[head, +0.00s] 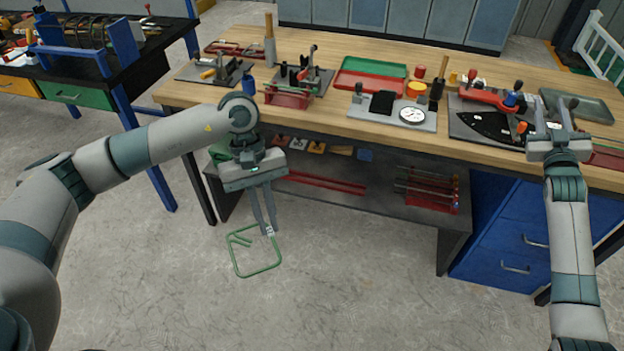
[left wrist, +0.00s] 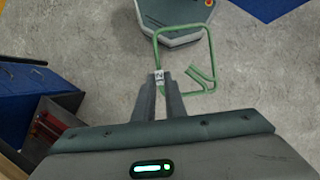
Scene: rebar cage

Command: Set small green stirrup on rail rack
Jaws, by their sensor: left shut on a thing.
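The small green stirrup (head: 262,271) is a bent, roughly square wire loop with hooked ends and a small white tag. My left gripper (head: 266,229) is shut on its upper corner, by the tag. The stirrup hangs below the fingers, in front of the bench and clear of it. In the left wrist view the stirrup (left wrist: 210,55) extends beyond the fingertips (left wrist: 167,80). Red rails (head: 325,182) lie on the lower shelf; I cannot tell whether they are the rail rack. My right gripper (head: 553,106) is open over the bench's right end, with no stirrup in it.
The wooden bench top (head: 335,47) carries fixtures, a red and green tray (head: 372,75) and a dial plate (head: 392,112). A red holder with rods (head: 430,197) is on the lower shelf (head: 385,207). Blue drawers (head: 500,240) stand at right. The floor in front is clear.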

